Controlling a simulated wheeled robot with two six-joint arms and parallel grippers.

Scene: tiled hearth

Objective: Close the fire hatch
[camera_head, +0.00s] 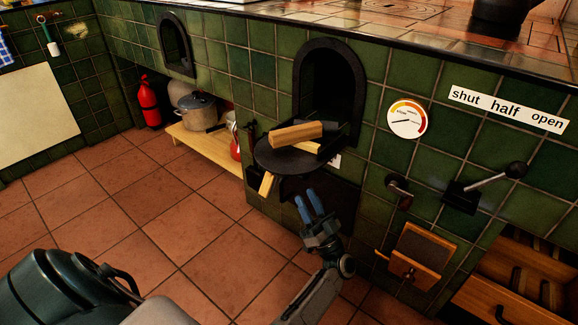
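The fire hatch (283,156) is a dark, rounded plate folded down flat below the black arched opening (331,85) in the green tiled wall. It stands open. A pale log (297,134) lies over the plate at the mouth of the opening, with more wood beside it. Another piece of wood (267,184) shows at the plate's front left edge; how it is held there is unclear. My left gripper (309,201) is just below and in front of the plate, its blue fingers pointing up, apart and empty. My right gripper is not in view.
A lever (492,184) sits right of the hatch, under a "shut half open" label (509,108). A dial (407,119), a knob (398,188) and a wooden flap (422,256) are nearby. Open tiled floor (150,215) lies to the left.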

